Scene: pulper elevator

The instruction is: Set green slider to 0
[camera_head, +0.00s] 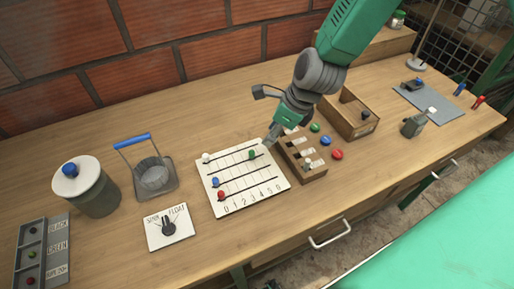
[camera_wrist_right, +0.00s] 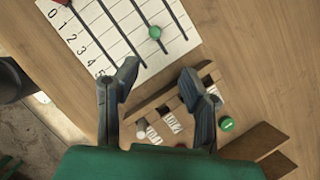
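My left gripper is not in view.
White (camera_head: 206,158), blue (camera_head: 215,181) and red (camera_head: 221,195) knobs sit at the low end of other tracks. A wooden slotted block (camera_head: 303,168) stands right of the board, with coloured buttons beside it. A dial plate (camera_head: 180,237) lies left. Bare table lies in front.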

